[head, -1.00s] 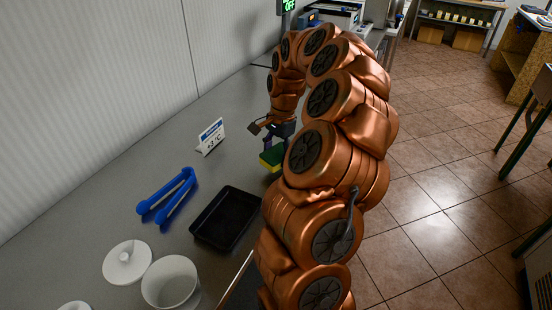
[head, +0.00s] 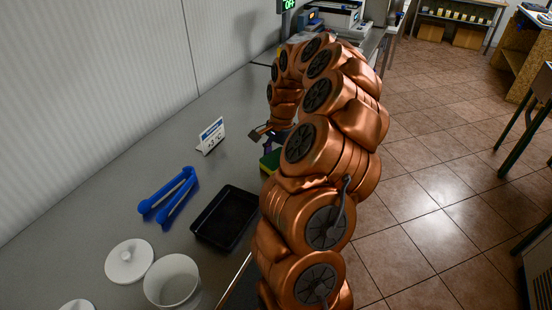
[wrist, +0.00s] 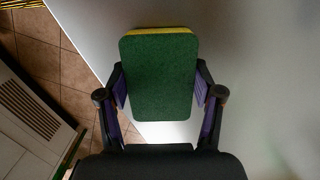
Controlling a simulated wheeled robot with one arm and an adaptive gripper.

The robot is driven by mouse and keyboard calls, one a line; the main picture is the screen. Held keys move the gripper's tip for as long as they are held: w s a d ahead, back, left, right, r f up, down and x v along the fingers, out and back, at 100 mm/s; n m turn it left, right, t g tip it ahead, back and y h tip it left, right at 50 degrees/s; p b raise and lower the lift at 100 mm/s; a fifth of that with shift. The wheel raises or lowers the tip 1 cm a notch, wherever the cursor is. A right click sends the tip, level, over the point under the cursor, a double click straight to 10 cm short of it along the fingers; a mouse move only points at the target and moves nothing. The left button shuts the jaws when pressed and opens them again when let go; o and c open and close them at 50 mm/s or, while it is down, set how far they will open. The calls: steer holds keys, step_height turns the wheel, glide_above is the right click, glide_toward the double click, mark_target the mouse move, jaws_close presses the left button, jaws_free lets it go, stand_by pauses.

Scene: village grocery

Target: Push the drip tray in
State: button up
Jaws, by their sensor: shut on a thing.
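A black rectangular shallow tray (head: 224,219) lies empty on the grey counter in the head view, near the counter's front edge. It is the only tray I see, and I cannot tell if it is the drip tray. My gripper (wrist: 160,85) is shut on a green and yellow sponge (wrist: 158,78), with one finger on each side in the wrist view. In the head view my gripper (head: 270,138) is beyond the tray, partly behind my arm. The sponge shows there only as a sliver (head: 270,160). My arm covers the area right of the tray.
Blue tongs (head: 168,196), a white lid (head: 129,261) and a white tub (head: 172,281) are on the counter (head: 110,205). A small temperature sign (head: 211,136) stands near my gripper. A wall bounds the left. Tiled floor (head: 430,180) lies open to the right.

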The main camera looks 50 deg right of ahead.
steer(key=shift+f, duration=0.15)
steer(key=shift+f, duration=0.1)
steer(key=o, duration=1.1)
steer(key=shift+p, duration=0.5)
